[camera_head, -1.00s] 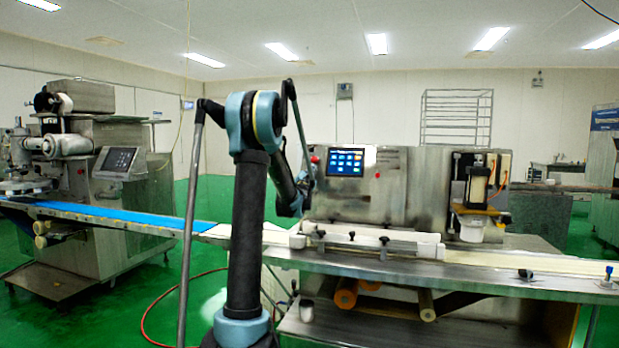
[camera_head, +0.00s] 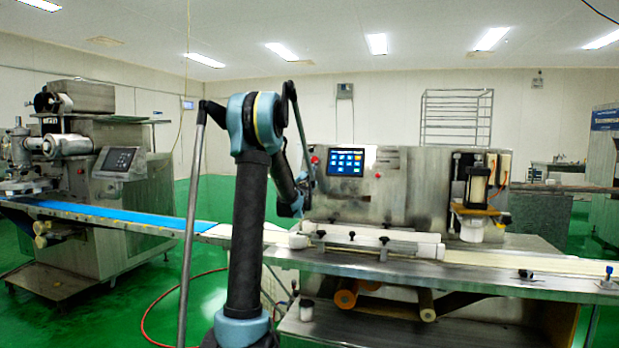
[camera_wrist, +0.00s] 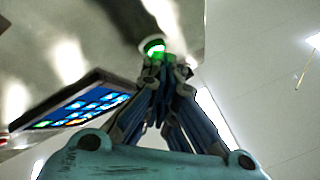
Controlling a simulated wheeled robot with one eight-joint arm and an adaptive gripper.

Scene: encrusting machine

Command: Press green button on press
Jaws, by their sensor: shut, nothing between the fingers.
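The press (camera_head: 395,193) is the steel machine behind the conveyor in the head view, with a lit screen (camera_head: 346,161) on its front. The green button (camera_wrist: 154,46) shows only in the wrist view, lit green with a pale middle, up and right of the screen (camera_wrist: 75,108). My gripper (camera_wrist: 168,68) is shut and empty, its fingertips right at the lower edge of the button. I cannot tell whether they touch it.
A conveyor (camera_head: 480,262) with rails runs along the press front, and a blue belt (camera_head: 100,214) extends left. Another machine (camera_head: 110,190) stands at the far left. A red knob (camera_head: 315,160) sits near the screen.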

